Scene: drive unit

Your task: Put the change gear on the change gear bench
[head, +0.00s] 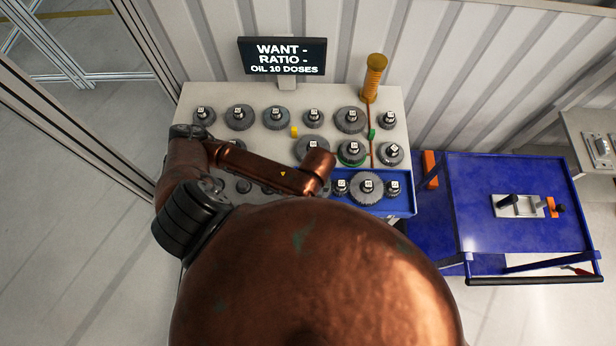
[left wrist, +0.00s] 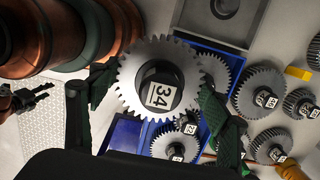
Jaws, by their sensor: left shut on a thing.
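A grey toothed change gear (left wrist: 130,78) with a black hub and a label reading 34 fills the middle of the left wrist view. My left gripper (left wrist: 158,100) is shut on it, with green-padded fingers on either side of it. The change gear bench (head: 222,93) is the pale table in the head view, bearing rows of gears on black hubs. A blue tray (head: 402,207) with several gears lies at its front right. In the left wrist view the held gear appears in front of the blue tray (left wrist: 124,134). My copper arm hides the bench's front and the held gear in the head view.
A sign (head: 283,56) stands at the bench's back. An amber column (head: 375,75) rises at the back right. A yellow block (head: 294,132) and a green piece (head: 371,134) sit among the gears. A blue cart (head: 520,180) stands to the right.

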